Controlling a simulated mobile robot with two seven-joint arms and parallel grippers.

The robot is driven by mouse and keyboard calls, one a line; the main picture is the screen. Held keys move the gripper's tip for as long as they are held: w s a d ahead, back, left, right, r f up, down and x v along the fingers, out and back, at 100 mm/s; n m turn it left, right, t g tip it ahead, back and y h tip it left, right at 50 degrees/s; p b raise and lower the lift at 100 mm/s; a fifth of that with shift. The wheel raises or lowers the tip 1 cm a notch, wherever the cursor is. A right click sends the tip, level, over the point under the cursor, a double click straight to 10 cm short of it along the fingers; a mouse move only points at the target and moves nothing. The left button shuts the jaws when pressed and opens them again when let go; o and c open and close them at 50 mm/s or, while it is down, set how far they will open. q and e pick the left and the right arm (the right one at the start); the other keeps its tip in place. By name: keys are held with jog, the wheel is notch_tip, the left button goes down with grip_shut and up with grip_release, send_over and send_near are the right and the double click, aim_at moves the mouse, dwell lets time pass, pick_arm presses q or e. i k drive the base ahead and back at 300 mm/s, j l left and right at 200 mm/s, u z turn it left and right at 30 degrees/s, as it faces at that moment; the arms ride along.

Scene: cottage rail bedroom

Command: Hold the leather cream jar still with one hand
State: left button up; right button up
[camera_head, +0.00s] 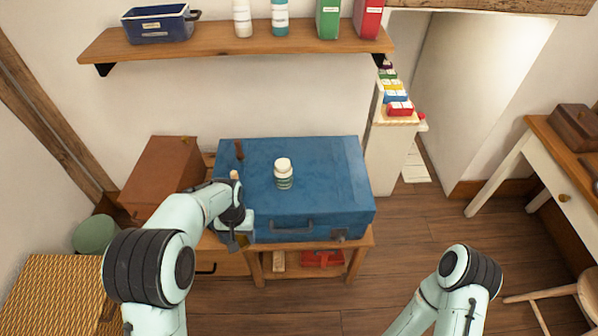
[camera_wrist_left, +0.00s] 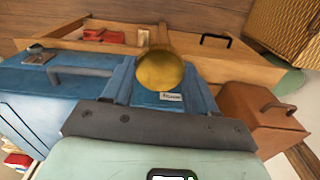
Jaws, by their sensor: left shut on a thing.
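A small jar with a white lid and a green label (camera_head: 284,174) stands upright on the blue suitcase (camera_head: 330,170); its print is too small to read. My left gripper (camera_head: 238,241) is at the suitcase's front left corner, apart from this jar. In the left wrist view the gripper (camera_wrist_left: 160,85) is shut on a round brass-coloured thing (camera_wrist_left: 160,69) with a narrower tan part behind it. I cannot tell what that thing is. Of my right arm only links show at the lower right of the head view; its gripper is out of view.
The suitcase lies on a low wooden table (camera_head: 358,252) with red items below. A brown case (camera_head: 165,172) stands left of it and a wicker chest (camera_head: 50,295) at lower left. A shelf (camera_head: 240,42) with containers runs above.

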aim_at(283, 173)
jog(key=z, duration=1.35)
jog(key=k+j+z, duration=0.15)
jog(key=j+z, duration=0.15)
jog(key=k+j+z, duration=0.15)
jog(key=z, duration=0.2)
jog(key=k+j, duration=0.15)
jog(key=j, duration=0.25)
jog(key=k+j, duration=0.2)
jog(key=j, duration=0.2)
jog(key=i, duration=0.35)
